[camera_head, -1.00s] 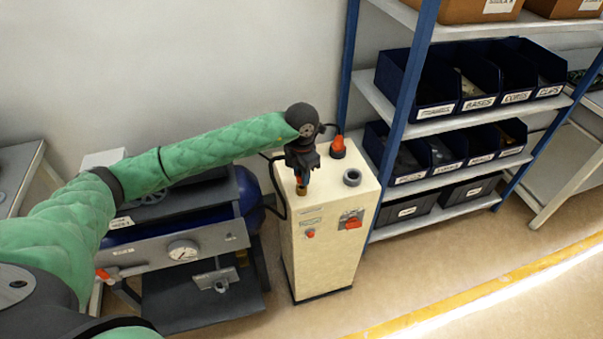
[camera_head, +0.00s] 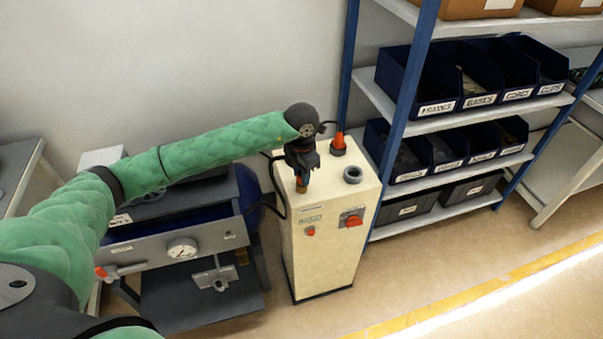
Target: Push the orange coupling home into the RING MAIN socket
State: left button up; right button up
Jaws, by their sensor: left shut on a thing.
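My left gripper (camera_head: 302,171) is over the left part of the top of a cream cabinet (camera_head: 324,240), pointing down. It is shut on the orange coupling (camera_head: 301,184), of which only a small orange and brass-coloured part shows below the jaws. The coupling's lower end is at the cabinet top; I cannot tell how deep it sits in a socket there. No RING MAIN lettering is readable. A grey open round socket (camera_head: 352,175) stands to the right on the same top. My right gripper is not in view.
A second orange fitting (camera_head: 338,143) with a dark cable stands at the back of the cabinet top. The cabinet front has a red switch (camera_head: 351,218) and a red button (camera_head: 310,231). A shelf rack with blue bins (camera_head: 423,95) is close on the right.

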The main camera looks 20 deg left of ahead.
pick_arm(q)
jog(key=shift+f+b, duration=0.45)
jog(key=shift+f, duration=0.1)
dwell(0.4)
jog(key=o, duration=1.4)
jog(key=shift+c, duration=0.2)
jog(key=shift+r, duration=0.1)
jog(key=shift+r+p, duration=0.9)
jog(key=shift+r, duration=2.65)
jog(key=shift+r+p, duration=0.3)
jog(key=shift+r, duration=1.7)
